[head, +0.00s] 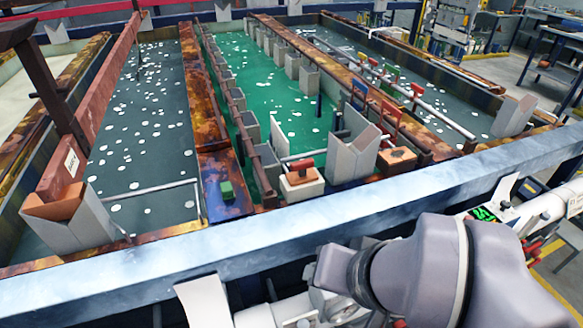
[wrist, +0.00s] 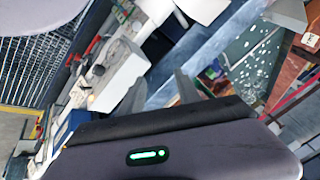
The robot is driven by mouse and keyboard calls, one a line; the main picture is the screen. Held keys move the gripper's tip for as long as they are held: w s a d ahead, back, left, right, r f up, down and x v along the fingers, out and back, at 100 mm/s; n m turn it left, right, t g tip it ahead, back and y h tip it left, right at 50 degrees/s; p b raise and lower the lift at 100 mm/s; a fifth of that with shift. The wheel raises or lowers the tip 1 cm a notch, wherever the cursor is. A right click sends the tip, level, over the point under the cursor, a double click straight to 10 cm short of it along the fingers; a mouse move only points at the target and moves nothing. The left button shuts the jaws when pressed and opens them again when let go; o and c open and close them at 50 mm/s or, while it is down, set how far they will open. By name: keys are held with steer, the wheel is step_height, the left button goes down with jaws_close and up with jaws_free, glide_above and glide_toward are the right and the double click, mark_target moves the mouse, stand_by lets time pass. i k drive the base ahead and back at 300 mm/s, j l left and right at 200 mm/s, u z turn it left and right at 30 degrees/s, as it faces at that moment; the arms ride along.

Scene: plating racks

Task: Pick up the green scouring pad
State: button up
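The green scouring pad (head: 226,190) is a small green block in the head view. It lies on a dark blue, rust-stained ledge (head: 228,209) between two tanks, just behind the pale front rail. In the wrist view I cannot make it out with certainty. My gripper (wrist: 160,90) shows in the wrist view as two grey fingers standing apart, with nothing seen between them. In the head view my arm fills the lower right, in front of the rail and apart from the pad; the fingers cannot be made out there.
A pale metal rail (head: 130,249) runs across the front of the tanks. Right of the pad stand a white block with a red-brown handle (head: 302,178) and a tall grey bin (head: 352,155). The green-liquid tank (head: 245,75) lies behind. A grey bin (head: 75,222) stands at left.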

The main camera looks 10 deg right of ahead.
mark_target(227, 192)
steer(key=i+l+u, duration=0.1)
steer(key=l+u, duration=0.2)
steer(key=u, duration=0.2)
steer(key=i+l+u, duration=0.1)
steer(key=l+u, duration=0.2)
steer(key=u, duration=0.15)
